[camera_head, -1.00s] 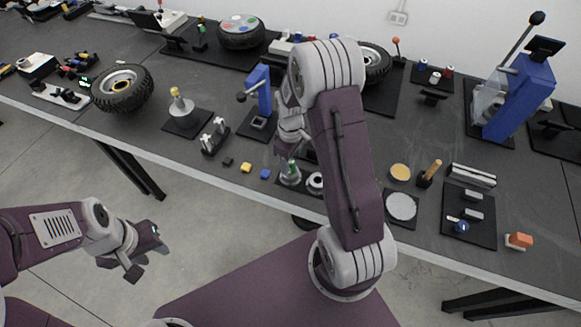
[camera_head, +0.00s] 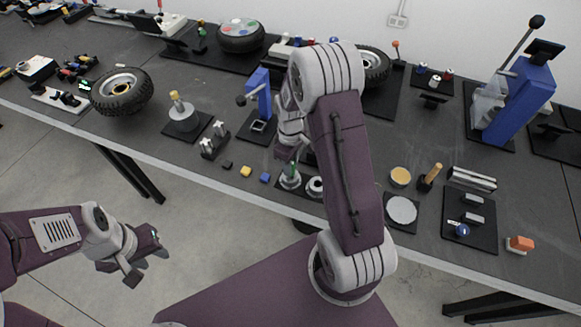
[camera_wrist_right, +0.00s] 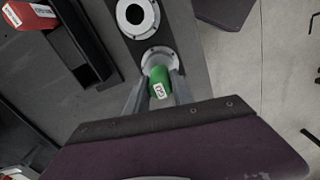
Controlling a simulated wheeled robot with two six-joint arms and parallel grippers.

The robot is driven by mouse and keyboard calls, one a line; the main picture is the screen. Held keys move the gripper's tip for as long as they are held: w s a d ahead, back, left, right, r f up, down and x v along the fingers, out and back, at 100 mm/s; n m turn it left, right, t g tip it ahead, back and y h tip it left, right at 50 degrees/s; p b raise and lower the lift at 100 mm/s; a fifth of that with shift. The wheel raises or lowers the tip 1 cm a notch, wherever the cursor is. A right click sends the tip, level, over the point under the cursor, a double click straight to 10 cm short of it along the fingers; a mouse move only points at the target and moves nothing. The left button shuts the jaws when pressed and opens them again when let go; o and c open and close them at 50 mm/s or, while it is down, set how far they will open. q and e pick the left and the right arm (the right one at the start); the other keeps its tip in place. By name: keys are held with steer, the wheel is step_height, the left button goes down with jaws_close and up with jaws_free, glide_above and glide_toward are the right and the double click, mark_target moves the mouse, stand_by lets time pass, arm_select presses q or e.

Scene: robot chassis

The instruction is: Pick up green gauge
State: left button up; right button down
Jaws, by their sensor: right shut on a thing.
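The green gauge (camera_wrist_right: 160,84) is a green cylinder with a small white label. In the right wrist view it lies between the two fingers of my right gripper (camera_wrist_right: 158,90), which is shut on it. Its far end is at a round grey metal socket (camera_wrist_right: 160,57); I cannot tell whether it is still inside. In the head view the green gauge (camera_head: 292,169) stands upright over this socket, just below my right gripper (camera_head: 286,155), partly hidden by my arm. My left gripper (camera_head: 142,264) is open and empty, off the table over the floor.
A second white ring-shaped socket (camera_head: 315,187) stands beside the gauge on the same dark plate. A blue press (camera_head: 258,92) stands behind, and a white disc (camera_head: 401,210) lies right.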

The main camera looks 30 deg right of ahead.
steer(key=r, duration=0.3)
steer(key=shift+s+d, duration=0.2)
steer(key=shift+s, duration=0.1)
steer(key=s+d+r, duration=0.5)
steer(key=s+r, duration=0.1)
steer(key=s, duration=0.3)
steer(key=shift+s+d+r, duration=0.15)
steer(key=shift+s+r, duration=0.15)
steer(key=shift+s, duration=0.1)
